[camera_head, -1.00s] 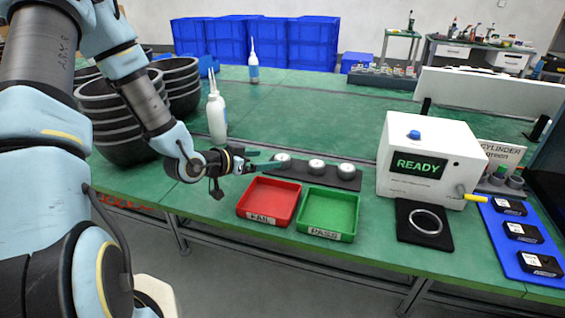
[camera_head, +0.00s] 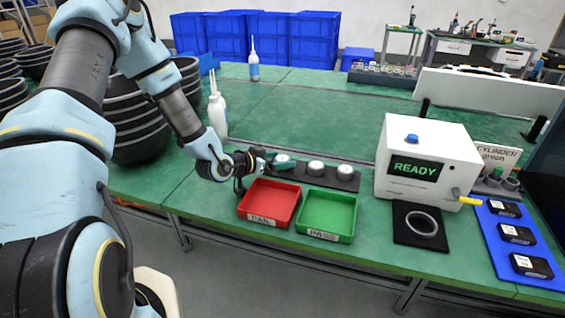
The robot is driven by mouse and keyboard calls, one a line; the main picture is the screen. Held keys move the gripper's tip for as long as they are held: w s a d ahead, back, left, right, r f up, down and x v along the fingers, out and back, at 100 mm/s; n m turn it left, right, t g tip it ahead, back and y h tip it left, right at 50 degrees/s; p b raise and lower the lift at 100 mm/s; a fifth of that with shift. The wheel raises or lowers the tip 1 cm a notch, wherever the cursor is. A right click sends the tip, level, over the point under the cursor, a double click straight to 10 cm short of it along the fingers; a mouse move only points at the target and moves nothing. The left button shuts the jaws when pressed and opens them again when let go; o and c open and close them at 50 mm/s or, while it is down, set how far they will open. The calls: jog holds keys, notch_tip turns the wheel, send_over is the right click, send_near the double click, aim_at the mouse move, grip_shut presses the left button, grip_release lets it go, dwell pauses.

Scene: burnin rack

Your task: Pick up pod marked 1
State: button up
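Three white round pods sit in a row on a dark strip (camera_head: 330,183) on the green bench: a left pod (camera_head: 282,157), a middle pod (camera_head: 316,167) and a right pod (camera_head: 345,171). Any number marks on them are too small to read. My gripper (camera_head: 283,164) is at the left pod, coming in from the left. A teal finger overlaps the front of that pod and partly hides it. I cannot tell whether the fingers are closed on the pod or only beside it. The pod appears to be still at the strip.
A red FAIL tray (camera_head: 266,222) and a green PASS tray (camera_head: 325,236) stand in front of the strip. A white READY box (camera_head: 430,150) is to the right, beside a blue mat (camera_head: 508,240) with black modules. A white bottle (camera_head: 217,117) and black bowls (camera_head: 140,135) stand left.

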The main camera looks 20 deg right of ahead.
jog(key=c, duration=1.2)
jog(key=shift+r, duration=0.15)
